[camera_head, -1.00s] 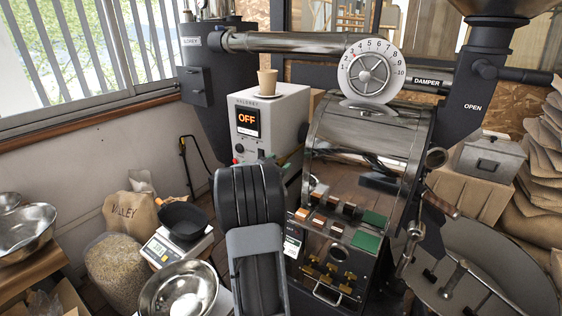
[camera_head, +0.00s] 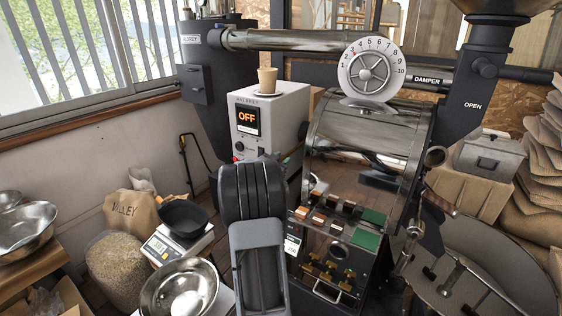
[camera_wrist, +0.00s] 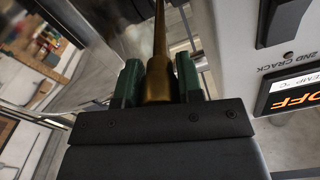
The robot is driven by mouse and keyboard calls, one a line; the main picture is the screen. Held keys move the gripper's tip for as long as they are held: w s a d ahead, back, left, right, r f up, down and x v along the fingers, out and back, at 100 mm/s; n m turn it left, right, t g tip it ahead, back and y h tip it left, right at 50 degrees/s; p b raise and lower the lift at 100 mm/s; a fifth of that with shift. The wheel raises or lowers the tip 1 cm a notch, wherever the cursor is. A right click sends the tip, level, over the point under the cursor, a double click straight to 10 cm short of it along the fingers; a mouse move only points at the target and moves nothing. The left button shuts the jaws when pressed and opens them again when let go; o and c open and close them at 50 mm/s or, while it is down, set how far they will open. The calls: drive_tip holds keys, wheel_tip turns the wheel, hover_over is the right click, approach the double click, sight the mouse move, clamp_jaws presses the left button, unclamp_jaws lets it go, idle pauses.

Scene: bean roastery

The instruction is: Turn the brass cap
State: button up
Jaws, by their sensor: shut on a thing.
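In the wrist view, my gripper (camera_wrist: 158,78) has its two green-padded fingers on either side of a brass piece (camera_wrist: 159,88) and is shut on it. The brass piece is a rounded body that narrows into a thin stem toward the top of the picture. It looks like the brass cap, but its far end and what it joins are out of sight.
The grey control box (camera_head: 287,118) showing OFF stands just behind my arm, with a paper cup (camera_head: 267,79) on top. A metal bowl (camera_head: 180,292) and scale (camera_head: 165,245) are at left.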

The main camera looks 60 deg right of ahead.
drive_tip(key=shift+c, duration=0.6)
drive_tip(key=shift+f+b, duration=0.15)
drive_tip(key=shift+b, duration=0.25)
drive_tip(key=m+b, duration=0.2)
drive_tip(key=shift+f+b, duration=0.15)
drive_tip(key=shift+b, duration=0.2)
drive_tip(key=m+b, duration=0.6)
drive_tip(key=b, duration=0.1)
drive_tip(key=m+b, duration=0.4)
drive_tip(key=m, duration=0.1)
drive_tip(key=shift+m+b, duration=0.3)
drive_tip(key=shift+m, duration=0.1)
drive_tip(key=shift+m+b, duration=1.35)
drive_tip(key=shift+m, duration=0.45)
drive_tip(key=shift+r+m, duration=0.2)
drive_tip(key=shift+m, duration=0.1)
